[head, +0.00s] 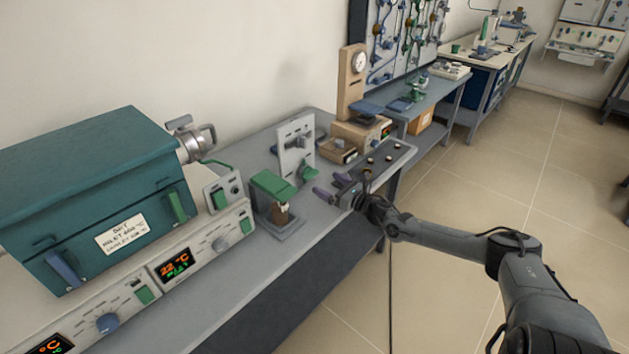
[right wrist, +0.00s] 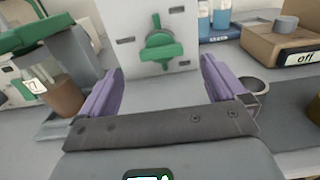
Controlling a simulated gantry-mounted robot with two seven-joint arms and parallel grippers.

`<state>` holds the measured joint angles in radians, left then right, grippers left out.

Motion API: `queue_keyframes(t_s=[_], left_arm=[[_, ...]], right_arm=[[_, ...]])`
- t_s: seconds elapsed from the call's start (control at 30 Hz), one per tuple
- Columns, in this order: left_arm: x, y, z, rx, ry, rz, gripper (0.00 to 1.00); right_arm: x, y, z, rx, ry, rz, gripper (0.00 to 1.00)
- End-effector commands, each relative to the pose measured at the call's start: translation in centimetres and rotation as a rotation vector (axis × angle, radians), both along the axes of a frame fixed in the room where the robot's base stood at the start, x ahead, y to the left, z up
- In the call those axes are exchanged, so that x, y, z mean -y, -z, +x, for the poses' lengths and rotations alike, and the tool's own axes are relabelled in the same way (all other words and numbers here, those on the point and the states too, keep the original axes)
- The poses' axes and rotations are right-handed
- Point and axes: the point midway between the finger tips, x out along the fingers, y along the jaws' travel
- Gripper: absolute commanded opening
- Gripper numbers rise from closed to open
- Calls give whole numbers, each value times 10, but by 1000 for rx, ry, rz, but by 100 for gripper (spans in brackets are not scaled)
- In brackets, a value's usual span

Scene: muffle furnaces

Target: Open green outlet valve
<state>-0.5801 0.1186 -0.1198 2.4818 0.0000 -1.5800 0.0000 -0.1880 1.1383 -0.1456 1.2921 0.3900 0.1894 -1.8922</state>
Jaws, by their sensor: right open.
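The green outlet valve (head: 307,171) is a green handle low on an upright white panel (head: 296,135) on the bench. In the right wrist view, the green valve (right wrist: 160,46) is centred ahead, with a narrow upright tab on its body. My right gripper (head: 331,187) is open and empty, its purple fingers pointing at the panel, just to the right of the valve in the head view. In the right wrist view, the fingers of my right gripper (right wrist: 160,72) stand apart on either side below the valve, with no contact visible. My left gripper is not in view.
A green-topped stand (head: 275,184) with a brown cup is left of the panel. A beige instrument (head: 356,132) stands behind on the right. A teal furnace (head: 95,180) and control panels fill the left. A small grey tray (head: 392,157) lies near the right arm.

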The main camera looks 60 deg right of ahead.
Motion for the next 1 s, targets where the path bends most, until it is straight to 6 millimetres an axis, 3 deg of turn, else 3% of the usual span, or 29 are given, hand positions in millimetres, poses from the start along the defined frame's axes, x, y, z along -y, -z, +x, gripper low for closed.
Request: queue_keyframes(t_s=[0.1,0.5,1.0], left_arm=[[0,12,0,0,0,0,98],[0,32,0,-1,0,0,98],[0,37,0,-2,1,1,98]], right_arm=[[3,1,17,6,1,1,98],[10,1,56,3,2,1,98],[11,0,70,-1,-1,1,98]])
